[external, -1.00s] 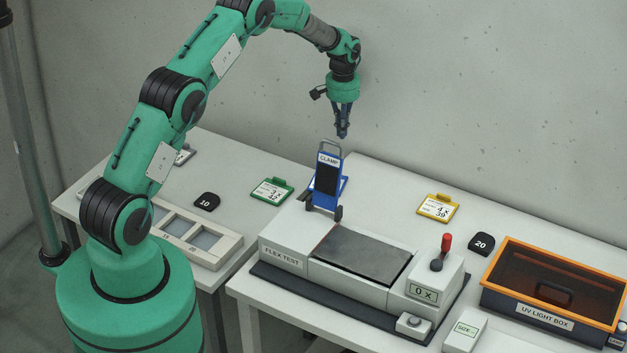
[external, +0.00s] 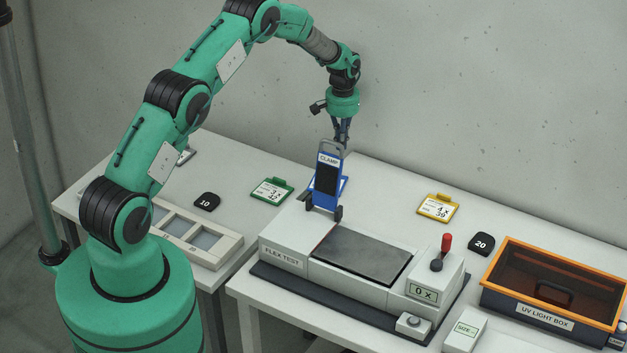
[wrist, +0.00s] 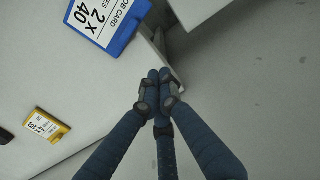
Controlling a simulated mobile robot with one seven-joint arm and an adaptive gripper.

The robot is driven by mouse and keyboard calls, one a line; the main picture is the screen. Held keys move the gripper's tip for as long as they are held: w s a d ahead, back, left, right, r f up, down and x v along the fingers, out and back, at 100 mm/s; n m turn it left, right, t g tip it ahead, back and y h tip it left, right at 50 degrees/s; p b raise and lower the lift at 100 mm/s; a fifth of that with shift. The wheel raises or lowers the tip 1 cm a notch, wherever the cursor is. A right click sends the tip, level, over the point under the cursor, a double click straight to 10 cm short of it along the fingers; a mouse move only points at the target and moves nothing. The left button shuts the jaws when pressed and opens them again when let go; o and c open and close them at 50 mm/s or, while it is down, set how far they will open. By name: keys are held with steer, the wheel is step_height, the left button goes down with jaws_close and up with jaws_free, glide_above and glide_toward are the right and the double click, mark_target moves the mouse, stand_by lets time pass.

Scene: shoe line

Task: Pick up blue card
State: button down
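The blue card (wrist: 103,22) lies on the table, in the top left of the wrist view, cut off by the frame edge; its label reads 2 x 40. In the external view only a blue edge, likely the card (external: 343,186), shows behind the upright blue clamp (external: 327,180), which hides the rest. My gripper (external: 341,140) is above the table at the clamp's handle height and appears behind it. In the wrist view its dark fingers (wrist: 160,84) are together at the tips with nothing seen between them, apart from the card and to its lower right.
A yellow card (external: 437,208) lies to the right and a green card (external: 271,191) to the left. The flex test machine (external: 283,258) stands in front, with a black 20 tag (external: 481,244) and the UV light box (external: 545,316) further right. A table gap lies left of the machine.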

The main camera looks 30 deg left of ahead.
step_height(320, 180, down, 5)
steer(key=shift+s, duration=0.1)
steer(key=shift+s+d+r+p, duration=0.15)
steer(key=shift+s+p, duration=0.2)
steer(key=shift+s, duration=1.55)
steer(key=shift+s+d, duration=0.1)
steer(key=shift+s, duration=1.05)
steer(key=shift+w, duration=0.1)
